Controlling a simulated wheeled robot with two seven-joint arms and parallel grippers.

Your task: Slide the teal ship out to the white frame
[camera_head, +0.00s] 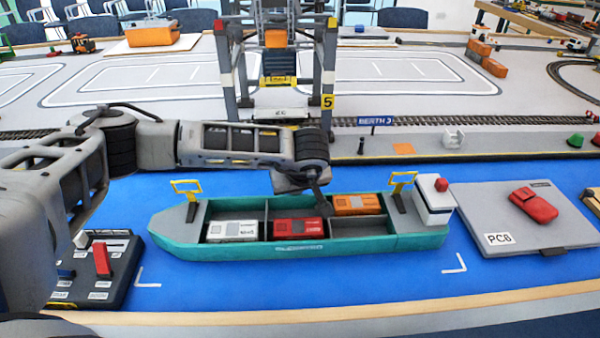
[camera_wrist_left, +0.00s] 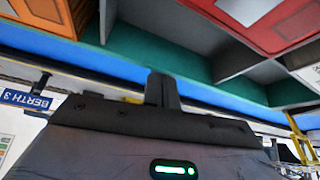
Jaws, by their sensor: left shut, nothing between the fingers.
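The teal ship (camera_head: 215,249) lies on the blue water area, with its white bridge at the right end. It carries a white container (camera_head: 232,231), a red container (camera_head: 299,229) and an orange container (camera_head: 356,204). White corner marks of the frame show near its front left (camera_head: 149,278) and front right (camera_head: 455,264). My left gripper (camera_head: 325,206) points down at the ship's far side, beside the orange container, shut and empty. In the left wrist view its shut fingers (camera_wrist_left: 162,88) overlap the teal wall (camera_wrist_left: 150,45); I cannot tell whether they touch. My right gripper is out of view.
A gantry crane (camera_head: 328,75) stands behind, beside the quay and its BERTH 3 sign (camera_head: 376,121). A grey PC6 board (camera_head: 535,237) with a red pouch (camera_head: 533,205) lies right. A control box (camera_head: 105,268) sits left. Blue surface in front of the ship is clear.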

